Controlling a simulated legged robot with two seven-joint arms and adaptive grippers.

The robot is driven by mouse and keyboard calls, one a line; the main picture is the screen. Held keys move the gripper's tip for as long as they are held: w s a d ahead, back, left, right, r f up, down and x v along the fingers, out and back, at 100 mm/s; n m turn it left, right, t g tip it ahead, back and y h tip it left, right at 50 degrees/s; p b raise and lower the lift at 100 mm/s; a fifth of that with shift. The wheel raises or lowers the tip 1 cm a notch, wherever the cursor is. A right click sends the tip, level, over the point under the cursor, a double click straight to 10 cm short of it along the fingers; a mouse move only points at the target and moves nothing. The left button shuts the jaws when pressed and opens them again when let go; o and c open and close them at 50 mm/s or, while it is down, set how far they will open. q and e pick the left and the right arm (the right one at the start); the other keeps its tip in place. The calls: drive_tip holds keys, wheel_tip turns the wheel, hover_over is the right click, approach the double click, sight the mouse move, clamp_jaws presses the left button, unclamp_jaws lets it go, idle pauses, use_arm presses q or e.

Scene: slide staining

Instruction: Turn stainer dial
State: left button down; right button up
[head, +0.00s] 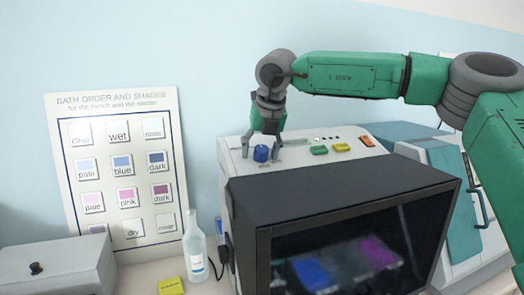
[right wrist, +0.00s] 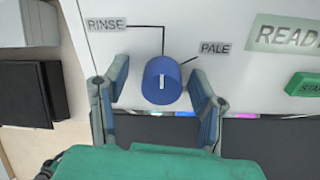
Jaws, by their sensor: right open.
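The stainer (head: 240,178) is a white machine with a dark front window, standing in the middle of the head view. Its blue dial (head: 261,153) sits on the top panel at the left. In the right wrist view the dial (right wrist: 162,80) has a white pointer mark, with the labels RINSE (right wrist: 106,25) and PALE (right wrist: 215,48) beyond it. My right gripper (head: 263,146) is open over the dial. In the right wrist view its two fingers (right wrist: 160,90) stand on either side of the dial, with gaps visible. My left gripper is not in view.
Green (head: 319,150), yellow (head: 341,147) and orange (head: 367,141) buttons lie right of the dial. A bottle (head: 195,250) and yellow block (head: 171,286) stand left of the stainer. A chart (head: 130,170) leans on the wall. A grey box (head: 60,268) is far left.

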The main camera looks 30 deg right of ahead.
drive_tip(key=shift+a, duration=0.25)
drive_tip(key=shift+a+r, duration=0.1)
drive_tip(key=c, duration=0.6)
drive_tip(key=shift+s, duration=0.15)
drive_tip(key=c, duration=0.5)
drive_tip(key=shift+d, duration=0.7)
drive_tip(key=shift+c, duration=0.2)
drive_tip(key=shift+a+m, duration=0.3)
drive_tip(key=shift+d+m+b, duration=0.1)
drive_tip(key=shift+m+b, duration=0.55)
drive_tip(key=shift+m, duration=0.55)
drive_tip(key=m+b, duration=0.3)
drive_tip(key=m, duration=0.3)
drive_tip(key=shift+h, duration=0.3)
drive_tip(key=m+b, duration=0.2)
drive_tip(key=m, duration=0.2)
drive_tip(key=m+b, duration=0.2)
drive_tip(key=m, duration=0.1)
drive_tip(key=shift+m+b, duration=0.4)
drive_tip(key=m+b, duration=0.2)
drive_tip(key=m, duration=0.1)
use_arm(q)
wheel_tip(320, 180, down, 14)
drive_tip(key=b, duration=0.2)
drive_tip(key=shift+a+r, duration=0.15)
use_arm(e)
drive_tip(key=shift+m, duration=2.1)
use_arm(q)
drive_tip(key=shift+b, duration=0.3)
